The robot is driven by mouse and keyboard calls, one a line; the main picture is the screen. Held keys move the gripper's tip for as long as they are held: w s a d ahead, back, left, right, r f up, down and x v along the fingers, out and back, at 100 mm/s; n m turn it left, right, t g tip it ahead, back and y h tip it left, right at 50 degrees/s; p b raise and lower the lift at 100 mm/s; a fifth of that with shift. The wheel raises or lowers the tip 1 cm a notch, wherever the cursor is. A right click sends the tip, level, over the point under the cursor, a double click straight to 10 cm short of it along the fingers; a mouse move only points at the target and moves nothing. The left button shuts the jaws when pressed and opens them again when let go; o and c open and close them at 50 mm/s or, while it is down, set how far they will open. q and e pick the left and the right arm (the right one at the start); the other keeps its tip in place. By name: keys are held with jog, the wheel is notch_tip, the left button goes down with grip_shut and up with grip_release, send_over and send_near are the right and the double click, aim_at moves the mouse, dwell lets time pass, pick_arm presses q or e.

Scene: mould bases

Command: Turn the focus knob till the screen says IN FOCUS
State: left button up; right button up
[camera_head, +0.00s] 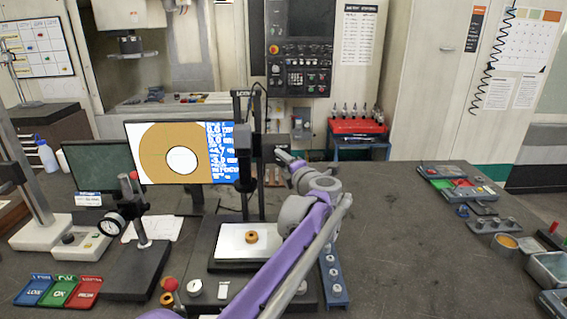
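The screen (168,135) stands behind the measuring stand and shows a tan disc with a white hole. A blue panel of white text fills its right side; I cannot read a focus message there. The stand has a dark upright column (259,195) with a camera head (243,140). A small brown ring part (251,237) lies on its white lit plate (230,243). My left gripper (282,156) is just right of the column at camera-head height. Its fingers are too small to judge open or shut. I cannot make out the focus knob. My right gripper is out of view.
A blue strip (333,276) with several round pieces lies right of the stand, partly behind my arm. The table (420,255) is clear at centre right.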

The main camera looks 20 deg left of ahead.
pick_arm(q)
jog(key=o, duration=0.4)
jog(key=shift+b+v, duration=0.8)
jog(key=shift+v, duration=4.6)
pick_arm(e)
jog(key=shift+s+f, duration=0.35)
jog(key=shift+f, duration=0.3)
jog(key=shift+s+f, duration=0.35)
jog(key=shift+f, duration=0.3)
pick_arm(q)
jog(key=shift+f, duration=0.1)
